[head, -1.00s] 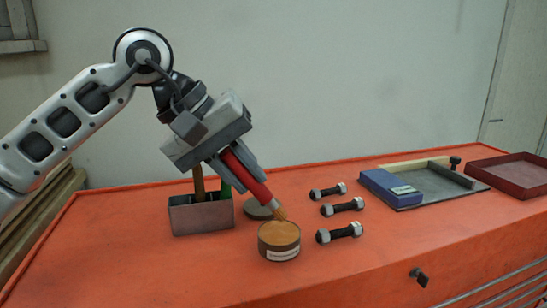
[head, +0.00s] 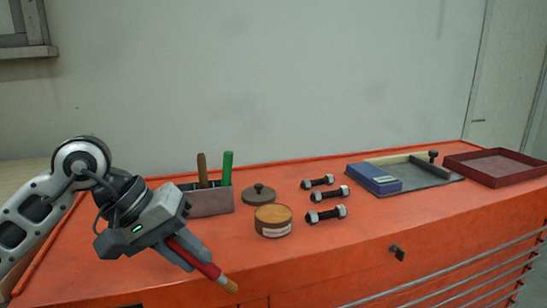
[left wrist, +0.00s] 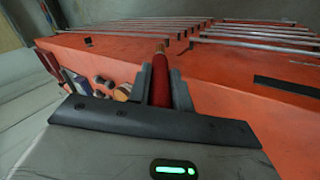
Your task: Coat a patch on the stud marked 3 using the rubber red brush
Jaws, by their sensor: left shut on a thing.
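My left gripper (head: 193,257) is shut on the red brush (head: 207,268), low at the left front of the orange bench. The brush's tan bristles (head: 229,285) point down and right, clear of the tin. The red handle (left wrist: 161,88) also shows between the fingers in the left wrist view. An open tin (head: 273,222) of brownish-orange compound stands to the right of the gripper. Three dark studs with grey nuts lie right of it: far (head: 318,182), middle (head: 330,194) and near (head: 327,214). Their number marks are not legible. My right gripper is not in view.
A grey holder (head: 207,203) with a brown handle (head: 202,170) and a green handle (head: 227,168) stands behind the tin. A dark lid (head: 259,193) lies beside it. A blue box (head: 373,180) on a grey plate and a dark red tray (head: 495,165) are at right.

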